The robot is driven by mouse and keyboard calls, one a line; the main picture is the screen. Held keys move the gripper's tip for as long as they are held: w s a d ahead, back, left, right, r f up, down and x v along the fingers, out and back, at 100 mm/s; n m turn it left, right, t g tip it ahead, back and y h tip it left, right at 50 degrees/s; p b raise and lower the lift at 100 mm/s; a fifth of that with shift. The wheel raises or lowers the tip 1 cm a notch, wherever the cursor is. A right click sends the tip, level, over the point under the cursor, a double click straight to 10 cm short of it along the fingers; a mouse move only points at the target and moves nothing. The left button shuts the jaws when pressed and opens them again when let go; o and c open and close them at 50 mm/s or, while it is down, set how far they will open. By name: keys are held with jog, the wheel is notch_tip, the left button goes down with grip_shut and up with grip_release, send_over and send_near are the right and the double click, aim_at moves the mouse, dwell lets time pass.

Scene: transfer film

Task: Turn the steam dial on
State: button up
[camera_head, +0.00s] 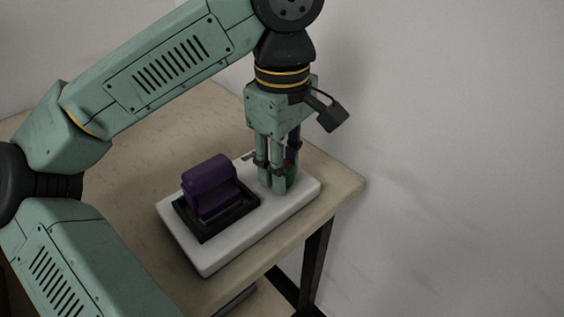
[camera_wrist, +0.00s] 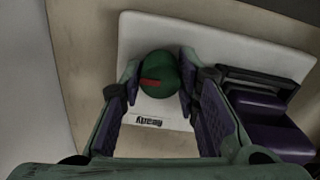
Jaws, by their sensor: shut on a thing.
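The steam dial is a round dark green knob with a red mark (camera_wrist: 158,76), set on a white base (camera_wrist: 215,40). In the wrist view it lies between my gripper's fingertips (camera_wrist: 160,88), which press against its two sides. In the head view my gripper (camera_head: 278,185) points straight down over the right part of the white base (camera_head: 205,258). Only a sliver of the green dial (camera_head: 291,176) shows there behind the fingers. A printed label (camera_wrist: 146,122) sits on the base near the dial.
A purple block in a black frame (camera_head: 210,186) stands on the base, left of my gripper. The base lies on a beige table (camera_head: 120,160) near its right corner. A plain pale wall (camera_head: 450,140) stands behind and to the right.

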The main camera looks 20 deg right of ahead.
jog(key=o, duration=1.1)
jog(key=shift+o, duration=0.2)
notch_tip(320, 180, up, 12)
jog(key=shift+s, duration=0.15)
dwell(0.4)
